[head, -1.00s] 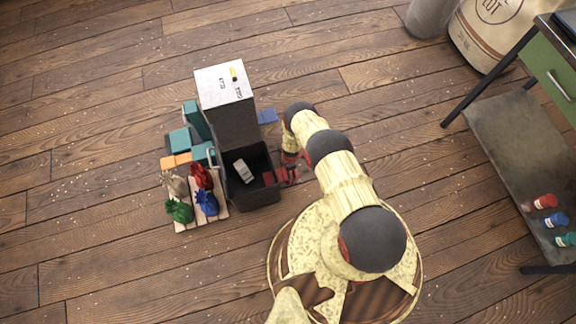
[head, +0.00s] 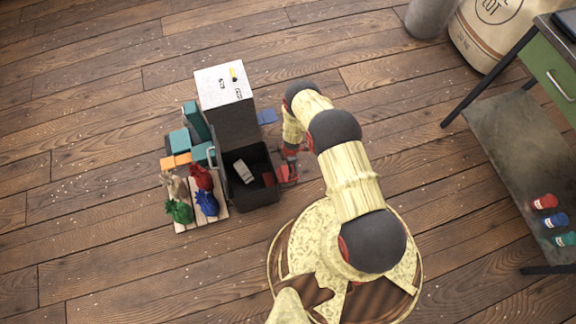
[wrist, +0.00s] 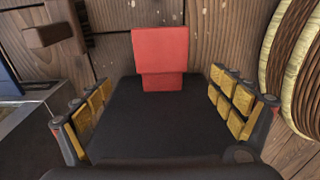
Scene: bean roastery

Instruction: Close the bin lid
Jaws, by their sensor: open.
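The black bin (head: 262,196) stands open on the floor left of my arm in the head view. A grey-white block (head: 243,171) and a small reddish piece (head: 268,179) show within its opening. A dark upright panel (head: 236,125) rises behind the opening, below a white printed top (head: 222,84); I cannot tell whether this panel is the raised lid. My gripper (head: 289,172) is low beside the bin's right side, partly hidden by my arm. In the wrist view my gripper (wrist: 160,85) is open, its yellow-padded fingers wide apart. A red tab (wrist: 160,50) shows beyond; contact is unclear.
Red, blue, green and tan sacks (head: 206,203) stand on a pallet (head: 222,212) left of the bin. A blue flat piece (head: 267,116) lies right of the panel. A table with a lower shelf (head: 510,150) is far right.

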